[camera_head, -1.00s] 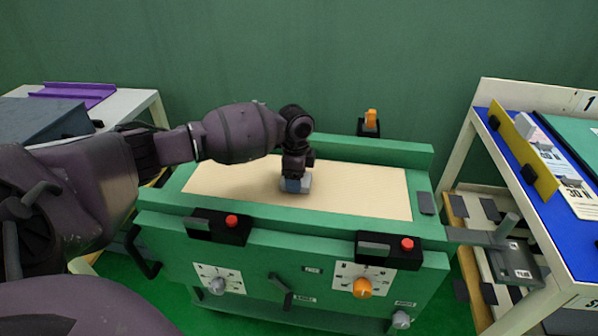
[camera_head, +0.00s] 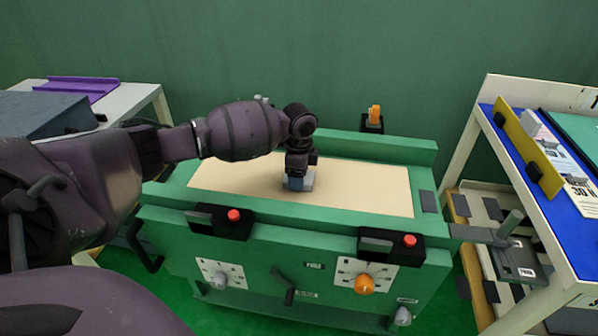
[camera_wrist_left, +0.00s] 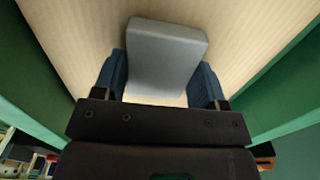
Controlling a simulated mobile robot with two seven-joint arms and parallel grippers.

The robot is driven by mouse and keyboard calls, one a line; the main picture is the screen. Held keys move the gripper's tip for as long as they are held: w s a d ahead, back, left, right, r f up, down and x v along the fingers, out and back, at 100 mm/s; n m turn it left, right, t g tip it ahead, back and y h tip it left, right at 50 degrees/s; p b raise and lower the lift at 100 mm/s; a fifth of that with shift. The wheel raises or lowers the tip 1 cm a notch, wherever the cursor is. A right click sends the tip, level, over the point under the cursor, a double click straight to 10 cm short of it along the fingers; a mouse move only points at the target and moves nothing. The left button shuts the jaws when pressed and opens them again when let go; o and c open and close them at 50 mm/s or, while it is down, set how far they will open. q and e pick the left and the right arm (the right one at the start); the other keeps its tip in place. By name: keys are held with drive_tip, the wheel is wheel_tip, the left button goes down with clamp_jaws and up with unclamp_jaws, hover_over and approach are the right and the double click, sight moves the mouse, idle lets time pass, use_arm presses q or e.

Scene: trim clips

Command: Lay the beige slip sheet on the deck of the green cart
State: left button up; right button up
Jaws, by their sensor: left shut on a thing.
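The beige slip sheet (camera_head: 360,192) lies flat in the deck area of the green cart (camera_head: 310,240), between its raised green edges. My left gripper (camera_head: 298,184) is over the sheet, left of its middle, pointing down. It is shut on a grey block (camera_wrist_left: 167,55), which looks like a grip on the sheet's top. In the left wrist view the blue fingers (camera_wrist_left: 160,82) stand on both sides of this block, with the beige sheet (camera_wrist_left: 250,30) around it. Whether the sheet touches the deck all over is hidden. My right gripper is not in view.
Two black blocks with red buttons (camera_head: 234,215) (camera_head: 410,240) sit on the cart's front edge. An orange-topped fitting (camera_head: 375,116) stands behind the cart. A blue-topped table (camera_head: 570,220) is at the right and a pale table (camera_head: 140,96) at the left.

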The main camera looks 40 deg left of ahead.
use_arm(q)
drive_tip(key=shift+f, duration=0.15)
drive_tip(key=o, duration=1.1)
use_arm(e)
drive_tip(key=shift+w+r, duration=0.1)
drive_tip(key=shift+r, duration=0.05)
use_arm(q)
wheel_tip(320, 180, up, 4)
drive_tip(key=shift+w+r+p, duration=0.1)
drive_tip(key=shift+p, duration=0.55)
wheel_tip(320, 180, up, 5)
drive_tip(key=shift+r+p, duration=0.2)
drive_tip(key=shift+p, duration=0.6)
drive_tip(key=shift+r, duration=0.65)
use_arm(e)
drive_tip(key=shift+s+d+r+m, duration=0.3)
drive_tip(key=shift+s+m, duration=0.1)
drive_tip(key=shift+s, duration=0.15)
